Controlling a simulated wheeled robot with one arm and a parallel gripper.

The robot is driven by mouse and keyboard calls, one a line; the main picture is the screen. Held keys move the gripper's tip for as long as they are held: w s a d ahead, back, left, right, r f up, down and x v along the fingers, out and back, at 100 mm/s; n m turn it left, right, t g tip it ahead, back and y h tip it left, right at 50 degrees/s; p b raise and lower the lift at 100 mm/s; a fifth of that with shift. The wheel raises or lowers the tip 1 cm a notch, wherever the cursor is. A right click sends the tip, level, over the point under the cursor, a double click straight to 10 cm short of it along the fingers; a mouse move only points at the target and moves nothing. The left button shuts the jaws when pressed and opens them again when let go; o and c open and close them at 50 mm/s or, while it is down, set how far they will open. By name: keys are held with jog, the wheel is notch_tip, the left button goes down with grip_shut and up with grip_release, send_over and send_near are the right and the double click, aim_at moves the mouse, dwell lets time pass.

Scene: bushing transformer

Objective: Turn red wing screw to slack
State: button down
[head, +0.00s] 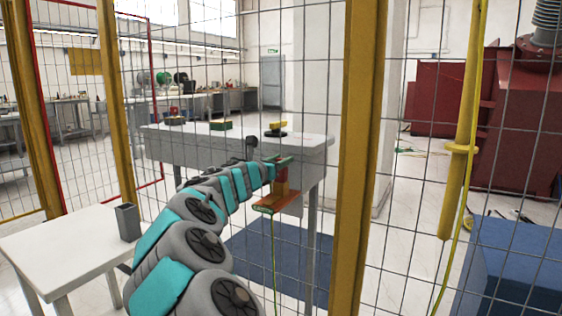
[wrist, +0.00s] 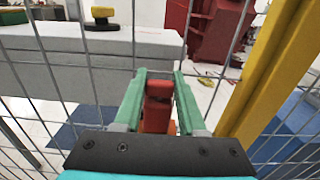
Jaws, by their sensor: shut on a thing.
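My gripper (head: 283,163) is at the wire fence in the middle of the head view, at the end of my outstretched arm. In the wrist view its two green fingers (wrist: 160,80) stand on either side of the red wing screw (wrist: 158,108) and are shut on it. In the head view the red wing screw (head: 282,183) shows as an upright red block just below the fingers, above an orange-red clamp part (head: 275,203). A thin yellow-green cable (head: 274,255) hangs down from that part. The fingers hide part of the screw, and I cannot tell its thread or how tight it is.
A wire mesh fence with yellow posts (head: 358,160) crosses the view close to my arm. A grey table (head: 240,145) with small items stands behind it. A white table (head: 70,235) with a grey cup (head: 127,222) is at left. A yellow pole (head: 460,150) hangs at right.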

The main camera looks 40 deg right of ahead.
jog(key=shift+s+d+f+n+t+y+b, duration=0.1)
jog(key=shift+n+t+y+b, duration=0.2)
jog(key=shift+t+b, duration=0.3)
jog(key=shift+s+d+f+n+t+y+b, duration=0.1)
jog(key=shift+n+t+y+b, duration=0.1)
jog(key=shift+n+t+b, duration=0.35)
jog(key=n+t+y+b, duration=0.3)
jog(key=t+b, duration=0.1)
jog(key=b, duration=0.1)
jog(key=shift+f+b, duration=0.1)
jog(key=shift+b, duration=0.2)
jog(key=n+t+y+b, duration=0.2)
jog(key=y+b, duration=0.1)
jog(key=shift+w+a, duration=0.1)
jog(key=shift+w, duration=0.05)
jog(key=shift+n+t+y+b, duration=0.55)
jog(key=shift+n+y+b, duration=0.2)
jog(key=shift+n+y, duration=0.3)
jog(key=shift+r+n+t+y, duration=0.15)
jog(key=shift+n+t+y, duration=0.25)
jog(key=shift+y, duration=0.5)
jog(key=shift+r+n+t+y, duration=0.2)
jog(key=shift+n+y, duration=0.4)
jog(key=shift+y, duration=0.25)
jog(key=shift+w+a, duration=0.1)
jog(key=shift+c, duration=2.4)
grip_release()
